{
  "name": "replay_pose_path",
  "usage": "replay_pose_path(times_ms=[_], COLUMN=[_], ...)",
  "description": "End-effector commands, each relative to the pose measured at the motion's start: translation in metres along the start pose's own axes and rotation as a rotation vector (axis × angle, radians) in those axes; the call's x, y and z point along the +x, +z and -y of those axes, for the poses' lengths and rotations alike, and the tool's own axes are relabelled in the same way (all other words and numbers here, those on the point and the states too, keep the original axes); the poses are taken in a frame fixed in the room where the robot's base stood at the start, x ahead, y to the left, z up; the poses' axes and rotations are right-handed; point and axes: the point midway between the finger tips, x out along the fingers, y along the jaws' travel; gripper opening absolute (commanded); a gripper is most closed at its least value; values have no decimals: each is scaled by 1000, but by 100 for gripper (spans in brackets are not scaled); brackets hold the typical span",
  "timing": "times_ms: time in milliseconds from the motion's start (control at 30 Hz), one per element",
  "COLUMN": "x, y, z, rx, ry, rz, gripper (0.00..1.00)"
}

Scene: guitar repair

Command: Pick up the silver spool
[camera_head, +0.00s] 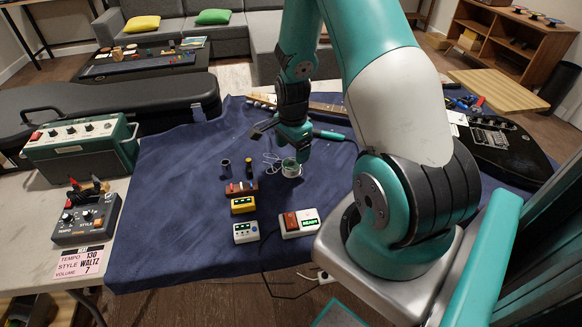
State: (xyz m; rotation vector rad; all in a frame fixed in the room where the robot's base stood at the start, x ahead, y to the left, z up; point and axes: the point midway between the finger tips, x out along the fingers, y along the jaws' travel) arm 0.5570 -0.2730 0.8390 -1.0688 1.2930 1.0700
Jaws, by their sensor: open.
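The silver spool (291,170) appears as a small, light round spool on the dark blue cloth (180,200), near the middle of the view. Thin pale wire loops lie just to its left. My gripper (301,157) points down right above and slightly behind the spool. Its fingers are small and dark here; it is open, and I see nothing held in it. I cannot tell whether the fingertips touch the spool or stand apart from it.
Small dark cylinders (225,168), a yellow box (243,205), a white box (246,232) and a box with a green display (300,223) stand nearby. A green amplifier (80,148) and black guitar case (110,108) are left. A dark guitar (510,155) lies right.

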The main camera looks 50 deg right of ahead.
Motion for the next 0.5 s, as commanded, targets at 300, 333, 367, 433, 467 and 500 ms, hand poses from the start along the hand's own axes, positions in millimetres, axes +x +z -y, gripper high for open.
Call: replay_pose_path(times_ms=[300,333,367,433,467,500], x=[35,40,44,50,52,54], y=[5,5,5,4,4,4], z=[1,1,1,2,2,2], rx=[-1,0,0,0,0,0], ry=[4,4,2,1,0,0], rz=[1,1,1,1,0,0], gripper=[79,79,79,79,79,79])
